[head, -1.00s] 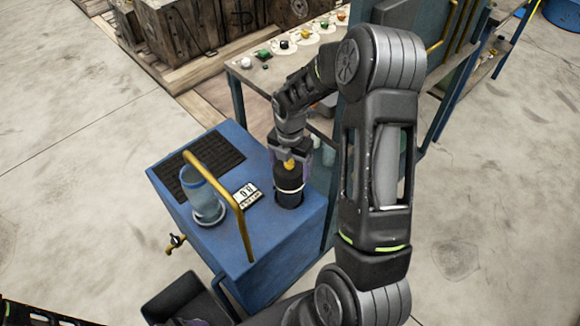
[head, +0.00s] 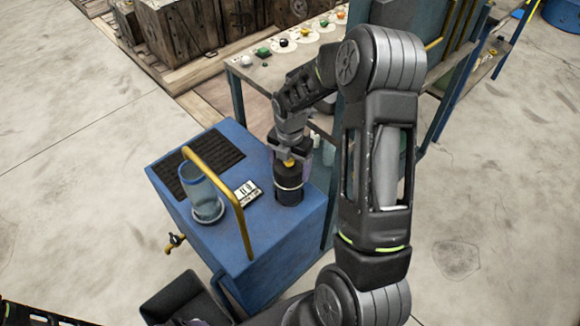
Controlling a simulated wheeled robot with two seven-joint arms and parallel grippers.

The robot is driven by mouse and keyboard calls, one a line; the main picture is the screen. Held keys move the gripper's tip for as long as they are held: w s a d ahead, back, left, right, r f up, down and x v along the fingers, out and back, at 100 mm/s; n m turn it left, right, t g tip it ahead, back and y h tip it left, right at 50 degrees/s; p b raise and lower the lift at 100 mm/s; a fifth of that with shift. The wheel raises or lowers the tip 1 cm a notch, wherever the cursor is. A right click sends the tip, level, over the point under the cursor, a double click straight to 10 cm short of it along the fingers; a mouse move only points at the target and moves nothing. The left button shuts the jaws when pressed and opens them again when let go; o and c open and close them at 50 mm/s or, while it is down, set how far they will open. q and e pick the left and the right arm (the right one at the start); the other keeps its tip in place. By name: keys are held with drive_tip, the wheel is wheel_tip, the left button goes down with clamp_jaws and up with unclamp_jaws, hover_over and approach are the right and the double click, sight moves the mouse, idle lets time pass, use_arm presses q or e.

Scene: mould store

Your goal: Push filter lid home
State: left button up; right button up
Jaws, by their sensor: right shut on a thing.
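A dark round filter housing (head: 290,197) stands on the right part of the blue cabinet's top (head: 225,225). I cannot tell whether a gap is left between lid and housing. My right gripper (head: 290,155) points down from above and is shut on the lid at its knob; its fingers partly hide the lid's upper part. My left gripper cannot be made out.
A yellow rail (head: 236,212) arches over the cabinet beside a clear jar (head: 203,195). A small printed card (head: 247,191) lies near the housing. A black mat (head: 212,163) covers the back left. A workbench (head: 262,80) with small parts stands behind.

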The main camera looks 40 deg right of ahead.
drive_tip(key=shift+s+a+f, duration=0.1)
drive_tip(key=shift+s+f, duration=0.15)
drive_tip(key=shift+f, duration=0.25)
drive_tip(key=shift+s+a+f, duration=0.1)
drive_tip(key=shift+s+f, duration=0.1)
drive_tip(key=shift+f, duration=0.3)
idle(1.2)
drive_tip(key=o, duration=2)
drive_tip(key=shift+c, duration=0.2)
drive_tip(key=r, duration=0.3)
drive_tip(key=w+r, duration=0.1)
drive_tip(key=r, duration=0.5)
drive_tip(key=shift+w+r+b, duration=0.15)
drive_tip(key=shift+r+b, duration=0.2)
drive_tip(key=shift+b, duration=0.05)
